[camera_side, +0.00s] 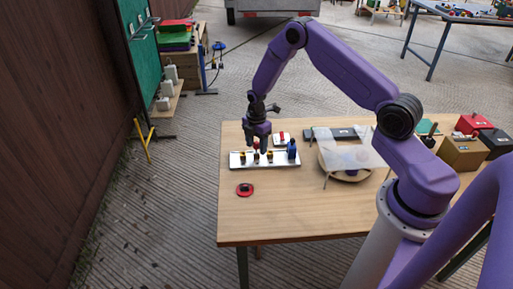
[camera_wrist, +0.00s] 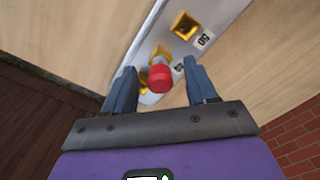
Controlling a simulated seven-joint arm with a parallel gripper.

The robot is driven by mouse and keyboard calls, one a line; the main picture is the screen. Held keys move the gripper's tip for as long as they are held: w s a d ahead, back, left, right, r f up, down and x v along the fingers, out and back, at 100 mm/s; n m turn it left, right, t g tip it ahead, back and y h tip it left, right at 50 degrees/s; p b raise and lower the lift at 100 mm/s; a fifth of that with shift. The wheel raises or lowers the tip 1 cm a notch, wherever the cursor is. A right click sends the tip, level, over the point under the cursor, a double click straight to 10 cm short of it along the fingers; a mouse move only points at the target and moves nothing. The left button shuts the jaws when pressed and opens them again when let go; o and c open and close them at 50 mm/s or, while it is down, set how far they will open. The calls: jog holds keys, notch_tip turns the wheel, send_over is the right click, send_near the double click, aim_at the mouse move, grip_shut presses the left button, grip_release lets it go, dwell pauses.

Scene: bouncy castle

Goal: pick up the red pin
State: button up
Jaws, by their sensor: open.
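The red pin (camera_wrist: 160,76) stands in a pale rack (camera_wrist: 150,40) and shows its round red top in the wrist view. In the side view the white rack (camera_side: 237,163) lies on the table under my gripper, and the red pin (camera_side: 257,144) is partly hidden by the fingers. My gripper (camera_wrist: 158,72) is open, with one finger on each side of the red top; I cannot tell whether they touch it. It points down over the rack in the side view (camera_side: 258,146). A yellow socket (camera_wrist: 185,25) with a number label lies beyond the pin.
A blue pin (camera_side: 292,149) stands at the rack's right end. A clear panel (camera_side: 350,156) stands over a round wooden tray to the right. Boxes (camera_side: 462,152) crowd the table's right end. The front left table is mostly clear.

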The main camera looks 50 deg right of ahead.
aim_at(256, 142)
jog(key=shift+f, duration=0.1)
grip_shut()
dwell(0.3)
jog(key=shift+r, duration=0.65)
notch_tip(256, 142, up, 2)
jog(key=shift+r, duration=0.1)
jog(key=s+a+r, duration=0.2)
jog(key=s+r, duration=1.1)
jog(key=shift+s+a+r, duration=0.2)
jog(key=shift+s+r, duration=0.05)
jog(key=shift+s, duration=0.15)
